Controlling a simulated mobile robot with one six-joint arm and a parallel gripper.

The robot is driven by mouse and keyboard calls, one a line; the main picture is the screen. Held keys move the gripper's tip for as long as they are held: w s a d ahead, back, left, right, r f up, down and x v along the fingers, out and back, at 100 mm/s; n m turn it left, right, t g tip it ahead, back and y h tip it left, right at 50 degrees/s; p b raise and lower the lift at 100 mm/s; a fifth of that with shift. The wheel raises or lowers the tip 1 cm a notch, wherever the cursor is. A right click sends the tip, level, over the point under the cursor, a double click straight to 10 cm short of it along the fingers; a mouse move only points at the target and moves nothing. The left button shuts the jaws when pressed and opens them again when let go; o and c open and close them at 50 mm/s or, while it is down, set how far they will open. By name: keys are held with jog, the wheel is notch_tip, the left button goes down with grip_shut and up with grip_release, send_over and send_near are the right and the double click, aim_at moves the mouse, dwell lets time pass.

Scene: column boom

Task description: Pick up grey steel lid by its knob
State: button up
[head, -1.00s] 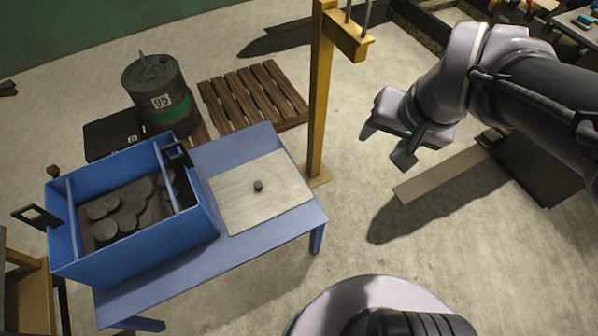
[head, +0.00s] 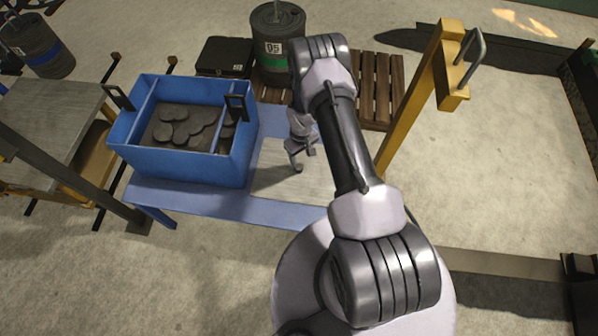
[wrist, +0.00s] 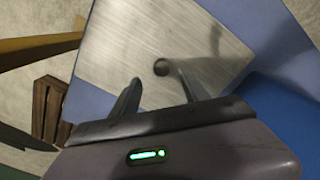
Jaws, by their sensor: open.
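The grey steel lid (head: 272,184) lies flat on the blue table (head: 222,202), right of the blue crate. My arm and gripper hide part of it in the head view. In the wrist view the lid (wrist: 150,35) fills the middle, with its small dark round knob (wrist: 161,67) standing up from it. My gripper (head: 297,165) is over the lid, open and empty. In the wrist view the gripper (wrist: 153,77) has its fingers apart, and the knob shows just past the tips, closer to the right finger. I cannot tell the remaining height.
A blue crate (head: 180,160) with dark round pieces stands on the table's left part. A drum (head: 279,50), a black case (head: 223,57) and a pallet (head: 382,90) are behind.

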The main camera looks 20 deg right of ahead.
aim_at(299, 166)
notch_tip(299, 166, down, 4)
jog(key=shift+r+b, duration=0.15)
jog(key=shift+b, duration=0.35)
jog(key=f+b, duration=0.1)
jog(key=f, duration=0.1)
jog(key=f+b, duration=0.2)
jog(key=f, duration=0.1)
jog(key=shift+w+a+f, duration=0.2)
jog(key=shift+w+f, duration=0.1)
jog(key=shift+f, duration=0.05)
jog(key=shift+r, duration=0.15)
grip_shut()
